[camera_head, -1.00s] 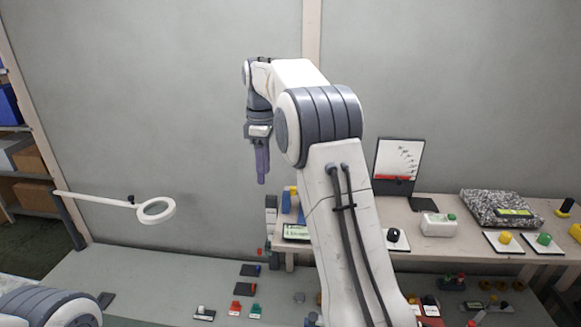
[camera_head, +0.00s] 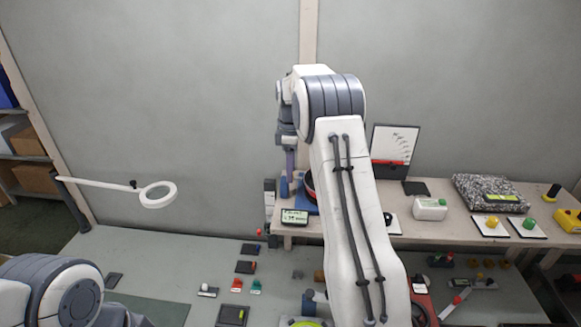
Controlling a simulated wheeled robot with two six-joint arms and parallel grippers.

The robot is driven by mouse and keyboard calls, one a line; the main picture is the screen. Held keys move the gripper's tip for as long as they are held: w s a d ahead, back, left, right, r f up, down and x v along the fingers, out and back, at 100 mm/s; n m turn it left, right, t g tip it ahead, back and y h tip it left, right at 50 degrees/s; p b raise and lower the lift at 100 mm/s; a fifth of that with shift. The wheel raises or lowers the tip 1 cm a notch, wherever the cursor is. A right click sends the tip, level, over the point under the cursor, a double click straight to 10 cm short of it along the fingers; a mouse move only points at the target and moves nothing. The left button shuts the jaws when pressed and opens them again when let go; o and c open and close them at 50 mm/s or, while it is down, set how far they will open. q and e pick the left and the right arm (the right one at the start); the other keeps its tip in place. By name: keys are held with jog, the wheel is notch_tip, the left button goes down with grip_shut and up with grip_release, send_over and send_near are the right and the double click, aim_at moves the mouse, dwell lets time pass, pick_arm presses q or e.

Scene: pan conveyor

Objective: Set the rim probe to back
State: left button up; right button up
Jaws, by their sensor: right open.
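My right gripper (camera_head: 290,170) points down at the left end of the raised bench, in front of or above a blue device (camera_head: 309,207) with a dark, red-edged round part (camera_head: 309,186). My own arm hides much of this device. The gripper is open and nothing shows in it. A small display (camera_head: 294,217) with dark text stands at the bench's front edge, too small to read. I cannot make out which part is the rim probe or its setting. My left arm shows at the bottom left, but its gripper is out of view.
A ring magnifier (camera_head: 158,194) on a white arm reaches over the lower table (camera_head: 160,260) at left. Red, green and dark small items lie on that table.

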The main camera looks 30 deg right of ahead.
jog(key=shift+f, duration=0.35)
grip_shut()
jog(key=shift+r, duration=0.1)
dwell(1.1)
